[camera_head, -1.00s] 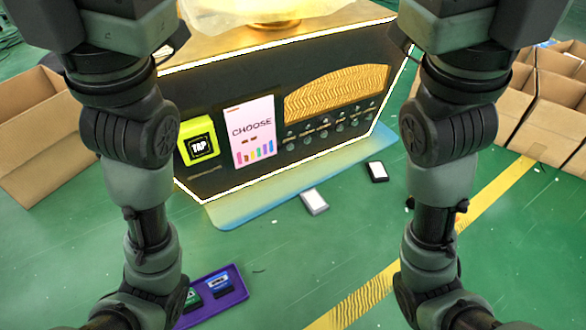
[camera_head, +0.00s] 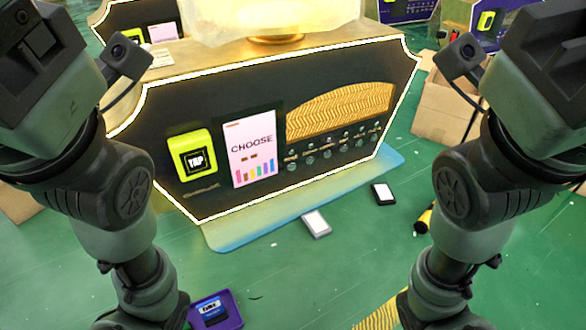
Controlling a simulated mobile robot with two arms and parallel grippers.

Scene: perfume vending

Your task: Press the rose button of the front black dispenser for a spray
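The front black dispenser (camera_head: 200,110) fills the middle of the view. It has gold-white edges, a yellow-green TAP pad (camera_head: 193,155), a CHOOSE screen (camera_head: 250,148) and a gold wavy panel (camera_head: 340,110). A row of small round buttons (camera_head: 326,153) with tiny labels runs below the panel. The labels are too small to tell which is rose. My left and right arms rise at either side, apart from the button row.
A pale translucent globe (camera_head: 275,15) sits on the dispenser's top. Other dispensers (camera_head: 495,25) stand behind. A white-faced card (camera_head: 316,224) and a dark-edged one (camera_head: 383,194) lie in front. A purple tray (camera_head: 231,318) is at the bottom. A cardboard box (camera_head: 440,110) stands at right.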

